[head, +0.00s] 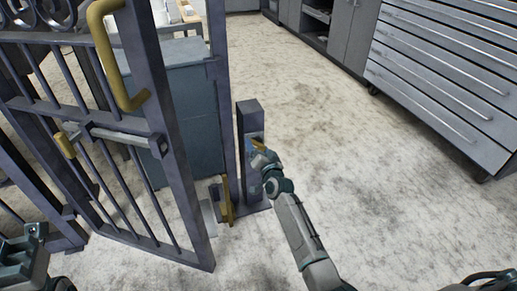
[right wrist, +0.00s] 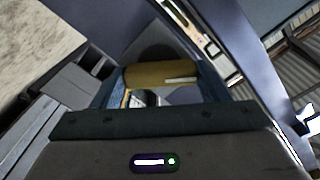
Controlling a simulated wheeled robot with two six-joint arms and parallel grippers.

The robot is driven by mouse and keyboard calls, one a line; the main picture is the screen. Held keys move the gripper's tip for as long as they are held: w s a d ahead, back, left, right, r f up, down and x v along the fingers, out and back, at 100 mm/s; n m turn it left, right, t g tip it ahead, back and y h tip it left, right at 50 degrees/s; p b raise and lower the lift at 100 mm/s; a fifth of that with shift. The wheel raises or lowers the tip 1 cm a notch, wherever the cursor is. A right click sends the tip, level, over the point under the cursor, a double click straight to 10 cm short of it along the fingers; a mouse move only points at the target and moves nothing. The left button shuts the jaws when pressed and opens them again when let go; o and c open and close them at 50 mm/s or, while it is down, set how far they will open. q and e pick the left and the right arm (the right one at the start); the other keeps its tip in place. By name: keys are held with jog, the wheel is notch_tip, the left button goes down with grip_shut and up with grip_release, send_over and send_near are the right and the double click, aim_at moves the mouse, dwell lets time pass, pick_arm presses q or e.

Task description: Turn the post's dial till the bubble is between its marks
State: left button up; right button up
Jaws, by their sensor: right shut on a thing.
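The dark post (head: 250,118) stands upright beside the gate's free edge in the head view. My right gripper (head: 262,152) is at the post's upper part, shut on the yellow dial. In the right wrist view the yellow dial (right wrist: 160,75), with a white line on it, sits between the two fingers of my right gripper (right wrist: 162,84). A pale strip (right wrist: 197,28) with a yellowish patch and a dark spot shows above right. I cannot tell the bubble or its marks there. Part of my left gripper (head: 24,262) shows at the lower left; its jaws are unclear.
The dark barred gate (head: 168,150) with a yellow handle (head: 118,55) and a latch bar (head: 118,134) fills the left. A yellow piece (head: 227,200) stands low at the post's foot. A grey drawer cabinet (head: 440,65) stands at the right. The floor between is clear.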

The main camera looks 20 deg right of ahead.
jog(key=o, duration=1)
jog(key=shift+s, duration=0.55)
jog(key=s+p, duration=0.1)
jog(key=s, duration=0.4)
jog(key=s+p, duration=0.1)
jog(key=s, duration=0.3)
jog(key=shift+s+d, duration=0.2)
jog(key=shift+s, duration=0.15)
